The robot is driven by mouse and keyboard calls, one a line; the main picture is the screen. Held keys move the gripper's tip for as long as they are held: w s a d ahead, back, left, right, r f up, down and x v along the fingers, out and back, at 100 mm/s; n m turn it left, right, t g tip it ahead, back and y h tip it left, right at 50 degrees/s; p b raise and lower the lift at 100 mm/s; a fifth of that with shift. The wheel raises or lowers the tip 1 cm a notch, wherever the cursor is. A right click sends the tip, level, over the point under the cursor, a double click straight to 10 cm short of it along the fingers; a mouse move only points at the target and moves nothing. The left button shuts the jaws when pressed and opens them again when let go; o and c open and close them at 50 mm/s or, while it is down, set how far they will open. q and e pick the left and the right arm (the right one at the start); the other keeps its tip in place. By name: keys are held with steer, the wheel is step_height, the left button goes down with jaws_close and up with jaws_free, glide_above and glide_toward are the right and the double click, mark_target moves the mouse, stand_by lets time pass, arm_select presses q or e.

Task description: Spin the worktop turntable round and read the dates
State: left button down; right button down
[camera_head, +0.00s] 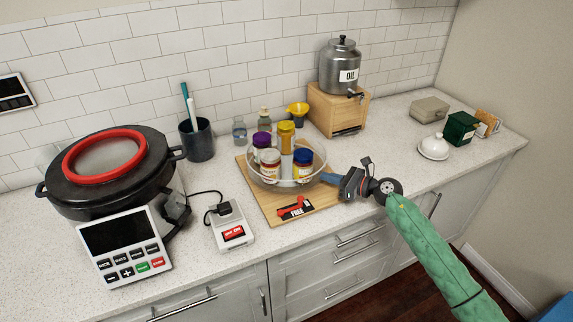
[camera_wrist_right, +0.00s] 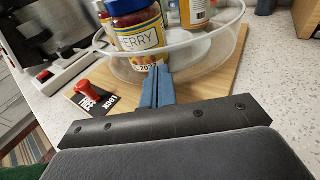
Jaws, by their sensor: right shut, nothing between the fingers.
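My right gripper (camera_head: 329,179) is shut and empty at the tray's right side. In the right wrist view, the closed blue fingertips (camera_wrist_right: 158,72) are at the clear rim (camera_wrist_right: 205,48), in front of a jar (camera_wrist_right: 138,32) whose label ends in "ERRY". A small printed strip below that label is partly hidden by the fingers. I cannot tell if the fingers touch the rim. My left gripper is out of view.
A red-handled lever on a black plate (camera_head: 296,208) lies at the board's front. A white switch box (camera_head: 232,228) stands left of it, beside a large black pan (camera_head: 110,180). A steel oil dispenser (camera_head: 340,68) stands behind. The counter right of the board is fairly clear.

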steer(key=shift+f+b+v, duration=0.1)
steer(key=shift+b+v, duration=0.25)
steer(key=shift+v, duration=0.5)
steer(key=shift+f+b+v, duration=0.15)
steer(key=shift+b+v, duration=0.2)
steer(key=shift+v, duration=0.5)
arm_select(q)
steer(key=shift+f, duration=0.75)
arm_select(e)
steer(key=shift+s, duration=0.15)
